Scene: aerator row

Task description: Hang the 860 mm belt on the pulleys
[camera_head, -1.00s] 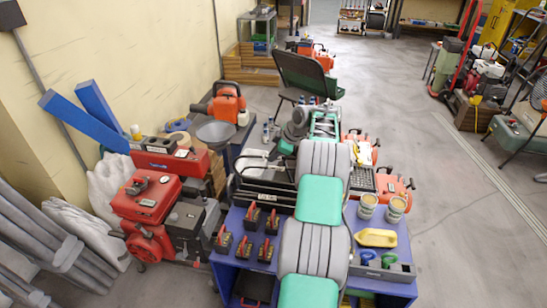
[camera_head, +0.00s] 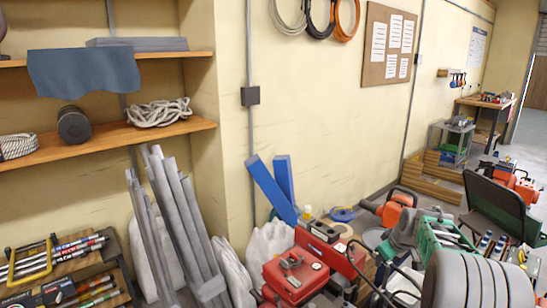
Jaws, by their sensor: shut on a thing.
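The jaws of my gripper cannot be made out there. A thin black curved line (camera_head: 368,252) runs beside the far end of my arm. I cannot tell whether it is the belt or part of a machine. No pulleys can be made out in this view, and no belt size can be read. The black loop (camera_head: 318,18) on the wall hangs between a pale and an orange one.
A red machine (camera_head: 296,277) and blue bars (camera_head: 270,190) stand by the wall. Grey pipes (camera_head: 180,220) lean in the corner. Wooden shelves (camera_head: 130,138) hold rope (camera_head: 158,112). A tool rack (camera_head: 60,275) is at lower left.

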